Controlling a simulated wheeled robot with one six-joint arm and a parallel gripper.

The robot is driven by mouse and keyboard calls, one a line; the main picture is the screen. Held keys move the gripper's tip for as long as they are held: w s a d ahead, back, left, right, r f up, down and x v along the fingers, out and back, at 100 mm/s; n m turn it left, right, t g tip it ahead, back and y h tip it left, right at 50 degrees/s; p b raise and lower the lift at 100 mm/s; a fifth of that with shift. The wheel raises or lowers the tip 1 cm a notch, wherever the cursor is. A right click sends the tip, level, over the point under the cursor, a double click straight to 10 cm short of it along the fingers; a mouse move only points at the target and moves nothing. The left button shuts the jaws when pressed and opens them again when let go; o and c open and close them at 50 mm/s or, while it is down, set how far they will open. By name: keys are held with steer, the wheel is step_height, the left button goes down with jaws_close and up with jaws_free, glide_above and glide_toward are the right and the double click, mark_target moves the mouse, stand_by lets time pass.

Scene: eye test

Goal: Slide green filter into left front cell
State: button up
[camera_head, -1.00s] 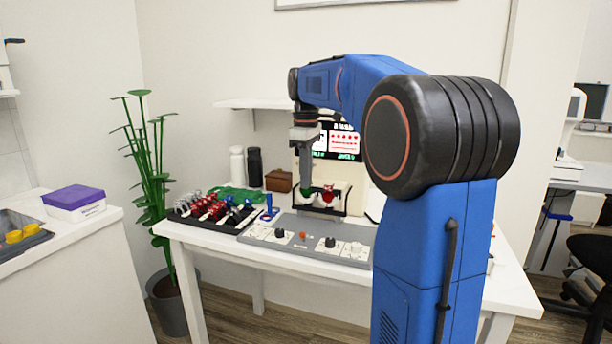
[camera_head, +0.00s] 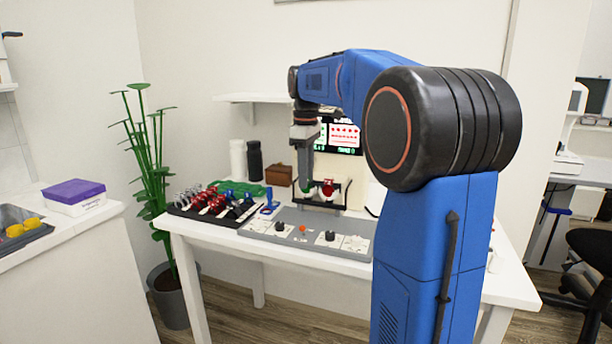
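My gripper (camera_head: 304,178) points down over the left part of the test stand (camera_head: 327,205) at the back of the table. A small green patch, the green filter (camera_head: 303,186), shows between its fingertips, and the gripper appears shut on it. Fingers and filter overlap the left front cell, so I cannot tell whether the filter is above the cell or partly in it. A red filter (camera_head: 328,188) stands upright in the holder just to the right.
A black rack (camera_head: 212,215) of red, blue and black-handled pieces is at the table's left. A grey control panel (camera_head: 310,235) with knobs lies in front of the stand. A screen (camera_head: 344,136), brown box (camera_head: 279,175) and two bottles (camera_head: 254,160) stand behind.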

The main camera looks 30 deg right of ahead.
step_height(320, 180, up, 17)
steer(key=shift+r, duration=0.2)
stand_by(0.6)
stand_by(0.5)
